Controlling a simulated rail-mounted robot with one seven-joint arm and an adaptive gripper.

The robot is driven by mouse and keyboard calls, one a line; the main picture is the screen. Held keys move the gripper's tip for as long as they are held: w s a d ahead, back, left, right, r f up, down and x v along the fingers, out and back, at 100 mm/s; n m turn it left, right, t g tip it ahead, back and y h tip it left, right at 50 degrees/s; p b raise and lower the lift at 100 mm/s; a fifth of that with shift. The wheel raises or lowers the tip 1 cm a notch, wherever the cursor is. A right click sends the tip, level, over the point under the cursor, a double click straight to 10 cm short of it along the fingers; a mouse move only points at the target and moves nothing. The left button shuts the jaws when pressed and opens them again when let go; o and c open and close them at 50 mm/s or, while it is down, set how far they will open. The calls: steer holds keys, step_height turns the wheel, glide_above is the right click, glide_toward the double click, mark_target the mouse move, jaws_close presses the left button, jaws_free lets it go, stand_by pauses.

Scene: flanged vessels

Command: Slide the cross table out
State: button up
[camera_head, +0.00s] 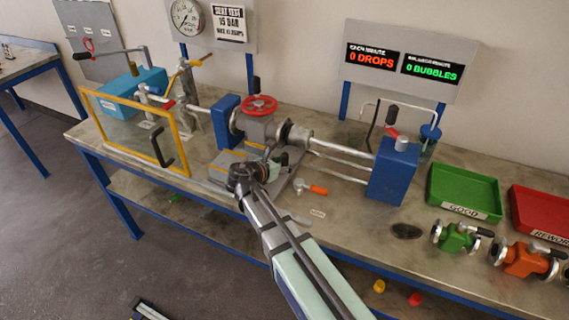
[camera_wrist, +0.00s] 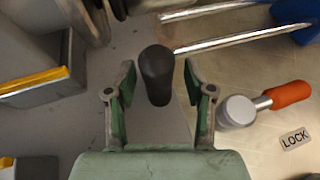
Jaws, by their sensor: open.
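The cross table appears to be the grey plate (camera_head: 282,196) under the clamped valve (camera_head: 258,128) with the red handwheel; it also shows in the wrist view (camera_wrist: 85,130). My gripper (camera_head: 280,160) is low over the plate, in front of the valve. In the wrist view my gripper (camera_wrist: 158,82) is open, with a finger on each side of a black handle (camera_wrist: 157,70). Gaps show between the handle and both fingers. In the head view my gripper hides the handle.
An orange-handled lever (camera_head: 314,189) beside the LOCK label (camera_head: 318,212) lies just right. Steel rods (camera_head: 345,155) run to a blue block (camera_head: 394,170). A yellow frame (camera_head: 130,150) stands left. Green (camera_head: 463,188) and red (camera_head: 540,212) trays and loose valves are at right.

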steer(key=shift+s+r, duration=0.1)
steer(key=v, duration=1.1)
steer(key=shift+s+a, duration=0.3)
